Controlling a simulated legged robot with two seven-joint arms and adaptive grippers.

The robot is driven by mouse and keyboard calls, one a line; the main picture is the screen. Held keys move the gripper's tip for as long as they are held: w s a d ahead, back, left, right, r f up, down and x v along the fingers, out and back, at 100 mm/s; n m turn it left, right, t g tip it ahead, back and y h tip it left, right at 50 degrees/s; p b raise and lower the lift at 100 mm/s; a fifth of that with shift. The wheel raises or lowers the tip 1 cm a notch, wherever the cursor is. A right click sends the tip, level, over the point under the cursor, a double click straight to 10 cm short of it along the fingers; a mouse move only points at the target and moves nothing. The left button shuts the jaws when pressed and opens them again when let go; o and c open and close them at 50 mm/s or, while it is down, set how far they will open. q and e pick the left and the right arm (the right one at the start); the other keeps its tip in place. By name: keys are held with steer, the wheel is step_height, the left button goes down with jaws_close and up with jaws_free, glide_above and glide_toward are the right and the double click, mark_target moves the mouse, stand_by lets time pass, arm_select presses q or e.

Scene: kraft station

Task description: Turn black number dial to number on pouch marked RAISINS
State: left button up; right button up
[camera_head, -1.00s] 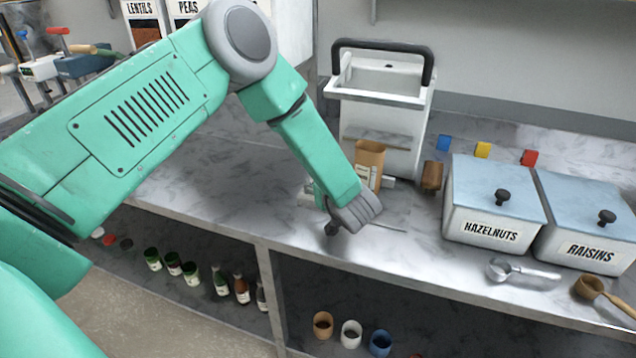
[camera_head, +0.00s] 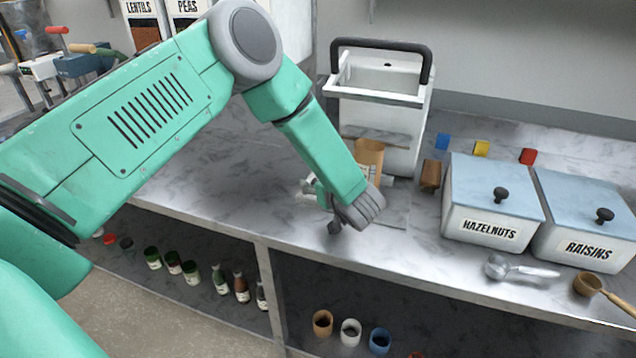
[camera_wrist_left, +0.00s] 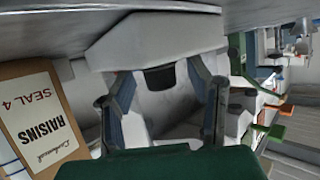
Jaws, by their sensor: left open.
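The brown pouch (camera_head: 369,156) stands on the counter in front of the white machine (camera_head: 385,110). In the left wrist view the pouch (camera_wrist_left: 38,118) is at the left, its label reading RAISINS and SEAL 4. My left gripper (camera_head: 345,217) is low over the counter in front of the pouch. In the wrist view its two fingers (camera_wrist_left: 162,112) are apart with nothing held between them. A small black part (camera_wrist_left: 160,78) shows beyond and between the fingers on a pale body; I cannot tell if it is the number dial, and no numbers are readable. My right gripper is not in view.
Bins labelled HAZELNUTS (camera_head: 488,232) and RAISINS (camera_head: 588,248) stand at the right. A metal scoop (camera_head: 520,271) and a wooden scoop (camera_head: 603,292) lie in front. A brown block (camera_head: 430,175) is beside the machine. The counter left of my gripper is clear.

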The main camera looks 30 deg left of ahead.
arm_select(q)
steer(key=v, duration=1.2)
steer(key=shift+d+f, duration=0.1)
steer(key=shift+f, duration=0.05)
steer(key=shift+w, duration=0.1)
